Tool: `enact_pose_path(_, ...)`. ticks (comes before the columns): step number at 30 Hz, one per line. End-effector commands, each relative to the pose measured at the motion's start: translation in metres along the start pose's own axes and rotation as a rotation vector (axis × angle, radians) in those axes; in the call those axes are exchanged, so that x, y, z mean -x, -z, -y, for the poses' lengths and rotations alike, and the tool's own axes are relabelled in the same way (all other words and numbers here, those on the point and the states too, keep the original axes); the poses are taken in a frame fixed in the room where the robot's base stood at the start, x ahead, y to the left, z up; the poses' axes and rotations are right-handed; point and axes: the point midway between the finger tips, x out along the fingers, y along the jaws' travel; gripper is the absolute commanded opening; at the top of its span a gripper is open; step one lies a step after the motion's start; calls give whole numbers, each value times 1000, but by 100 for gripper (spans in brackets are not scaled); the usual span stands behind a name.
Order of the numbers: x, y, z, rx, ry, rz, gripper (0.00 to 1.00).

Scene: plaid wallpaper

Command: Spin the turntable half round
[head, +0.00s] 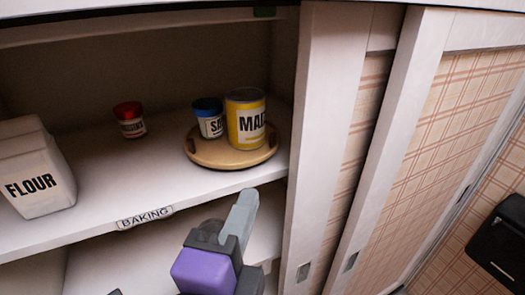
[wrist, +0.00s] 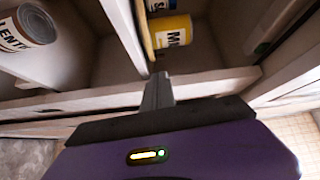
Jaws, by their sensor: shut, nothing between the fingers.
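The turntable (head: 217,158) is a round tan wooden disc on the cabinet shelf, near its right end. A yellow can (head: 246,125) with a label starting "MA" stands on its right part. A small blue-lidded jar (head: 209,118) stands left of the can. In the wrist view the turntable's edge (wrist: 144,32) shows as a thin strip beside the yellow can (wrist: 173,34). My gripper (head: 246,197) is shut and empty, in front of the shelf's front edge and apart from the turntable. Its fingers also show in the wrist view (wrist: 158,82).
A red-lidded jar (head: 130,122) and a flour bag (head: 38,178) stand further left on the shelf. Its edge bears a "BAKING" label (head: 145,216). A sliding door (head: 325,140) closes off the right side. A labelled can (wrist: 36,24) shows at the wrist view's upper left.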

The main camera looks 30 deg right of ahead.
Motion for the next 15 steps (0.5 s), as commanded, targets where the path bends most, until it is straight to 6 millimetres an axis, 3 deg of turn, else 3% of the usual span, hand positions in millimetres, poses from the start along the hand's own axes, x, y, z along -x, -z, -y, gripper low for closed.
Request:
enact_pose_path(8,-12,1,0,-80,-2,-4,0)
enact_pose_path(15,-55,2,1,-77,-3,-7,0)
